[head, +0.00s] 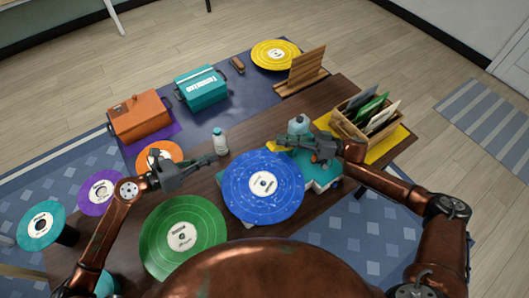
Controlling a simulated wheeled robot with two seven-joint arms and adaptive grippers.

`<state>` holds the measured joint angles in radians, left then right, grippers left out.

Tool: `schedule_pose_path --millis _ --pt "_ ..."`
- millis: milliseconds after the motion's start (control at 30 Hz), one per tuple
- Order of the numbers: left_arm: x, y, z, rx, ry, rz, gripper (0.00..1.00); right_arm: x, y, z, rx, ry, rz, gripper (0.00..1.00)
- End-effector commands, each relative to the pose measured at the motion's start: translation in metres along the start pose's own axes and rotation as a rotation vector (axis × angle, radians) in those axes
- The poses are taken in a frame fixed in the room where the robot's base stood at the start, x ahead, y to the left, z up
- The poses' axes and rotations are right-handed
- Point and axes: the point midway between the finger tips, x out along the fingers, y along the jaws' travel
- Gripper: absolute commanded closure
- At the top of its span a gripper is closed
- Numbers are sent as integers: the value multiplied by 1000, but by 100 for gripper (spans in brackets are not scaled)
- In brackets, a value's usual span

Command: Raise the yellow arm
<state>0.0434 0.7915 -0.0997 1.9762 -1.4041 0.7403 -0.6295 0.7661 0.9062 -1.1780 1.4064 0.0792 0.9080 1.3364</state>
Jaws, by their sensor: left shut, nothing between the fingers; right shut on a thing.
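A teal turntable (318,186) stands on the dark table with a large blue record (262,200) on top. The yellow arm (284,141) shows as a small strip at the turntable's far edge, mostly covered by my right gripper. My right gripper (287,146) is at the yellow arm and shut on it. How high the arm sits above the record is hard to tell. My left gripper (210,158) is shut and empty, left of the blue record and near a small white bottle.
The white bottle (220,142) and a blue-grey container (298,125) stand close to the grippers. A wooden crate of sleeves (362,128) is right. Green (181,262), orange and purple records lie left. Orange (139,116) and teal cases (201,88) stand behind.

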Motion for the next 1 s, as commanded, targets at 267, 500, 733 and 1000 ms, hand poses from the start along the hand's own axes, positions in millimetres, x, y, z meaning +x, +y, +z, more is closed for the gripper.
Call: schedule_pose_path --millis 267,500,733,1000 --pt "68 -32 -44 272 129 6 100 -1 1 0 0 -1 2 100" --pt "88 -37 -55 332 151 10 100 -1 1 0 0 -1 3 100" --pt "127 -36 -60 329 149 9 100 -1 1 0 0 -1 2 100" --pt "181 -34 -68 328 150 9 100 -1 1 0 0 -1 2 100"
